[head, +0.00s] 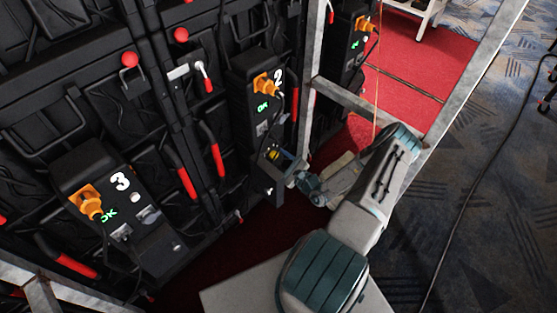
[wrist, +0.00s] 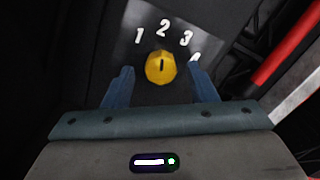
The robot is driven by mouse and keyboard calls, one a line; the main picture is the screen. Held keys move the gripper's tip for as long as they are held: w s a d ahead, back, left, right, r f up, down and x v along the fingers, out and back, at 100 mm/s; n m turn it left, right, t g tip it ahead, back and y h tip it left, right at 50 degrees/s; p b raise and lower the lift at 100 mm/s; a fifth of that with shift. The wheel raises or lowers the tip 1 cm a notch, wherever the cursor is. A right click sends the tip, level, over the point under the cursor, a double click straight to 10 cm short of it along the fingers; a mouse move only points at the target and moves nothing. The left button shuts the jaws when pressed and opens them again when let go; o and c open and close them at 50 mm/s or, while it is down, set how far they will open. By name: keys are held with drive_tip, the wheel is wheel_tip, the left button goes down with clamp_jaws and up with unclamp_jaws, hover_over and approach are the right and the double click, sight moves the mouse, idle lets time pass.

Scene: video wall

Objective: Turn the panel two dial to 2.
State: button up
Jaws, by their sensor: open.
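The panel two dial (wrist: 161,68) is a yellow knob with a dark pointer mark, on a black face below the white numbers 1, 2, 3 and a partly hidden one at the right. The mark looks nearly upright, close to the 2. In the head view the dial (head: 273,155) shows small, low on the panel two box (head: 255,95). My gripper (wrist: 161,80) is open, with one blue finger on each side of the dial and a gap to both. In the head view my gripper (head: 300,178) is beside the box, partly hidden by my arm.
Panel three's box (head: 115,210) with an orange plug stands at the left. Red handles (head: 215,160) stick out from the black wall. A grey metal frame (head: 310,80) rises just right of panel two. A red bar (wrist: 285,50) is at the right of the wrist view.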

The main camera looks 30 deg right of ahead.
drive_tip(key=v, duration=1.3)
drive_tip(key=shift+s+p, duration=0.3)
drive_tip(key=shift+p, duration=0.15)
